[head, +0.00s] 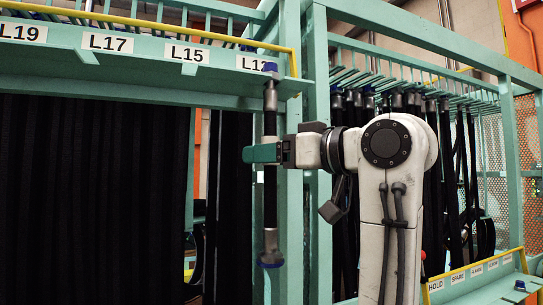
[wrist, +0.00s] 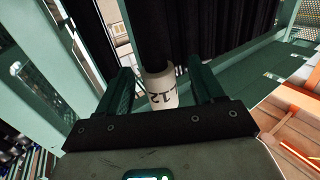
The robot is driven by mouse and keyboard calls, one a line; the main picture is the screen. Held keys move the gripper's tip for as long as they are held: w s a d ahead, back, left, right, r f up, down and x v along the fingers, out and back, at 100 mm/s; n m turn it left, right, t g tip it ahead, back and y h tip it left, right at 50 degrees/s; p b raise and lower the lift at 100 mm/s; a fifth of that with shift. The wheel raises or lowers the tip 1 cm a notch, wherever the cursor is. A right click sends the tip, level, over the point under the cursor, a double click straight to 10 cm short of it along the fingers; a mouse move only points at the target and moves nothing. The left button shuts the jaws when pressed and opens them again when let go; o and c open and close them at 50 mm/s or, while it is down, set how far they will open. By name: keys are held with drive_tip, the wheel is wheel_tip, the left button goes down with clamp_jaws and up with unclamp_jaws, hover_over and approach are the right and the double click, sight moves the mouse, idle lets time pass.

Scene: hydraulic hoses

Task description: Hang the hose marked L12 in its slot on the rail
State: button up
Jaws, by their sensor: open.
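The hose marked L12 (head: 270,205) is black and upright, with a metal fitting and a blue cap at each end. Its top fitting is at the right end of the teal rail (head: 150,68), over the rail label starting "L1", whose last digit is partly hidden. I cannot tell how deep it sits in the slot. In the wrist view, my gripper (wrist: 162,75) is open, with a finger on each side of the hose's white L12 sleeve (wrist: 163,92). Gaps show beside the sleeve.
Rail labels L19, L17 and L15 (head: 187,53) run leftward, with black hoses (head: 90,190) hanging closely below. A teal post (head: 291,200) stands just right of the hose. Behind my arm is another rack of hoses (head: 460,160), with a labelled lower shelf (head: 475,272).

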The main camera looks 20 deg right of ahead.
drive_tip(key=b+v, duration=0.3)
drive_tip(key=v, duration=0.7)
drive_tip(key=shift+s+d+b, duration=0.15)
drive_tip(key=shift+s+b, duration=0.15)
drive_tip(key=shift+b, duration=0.1)
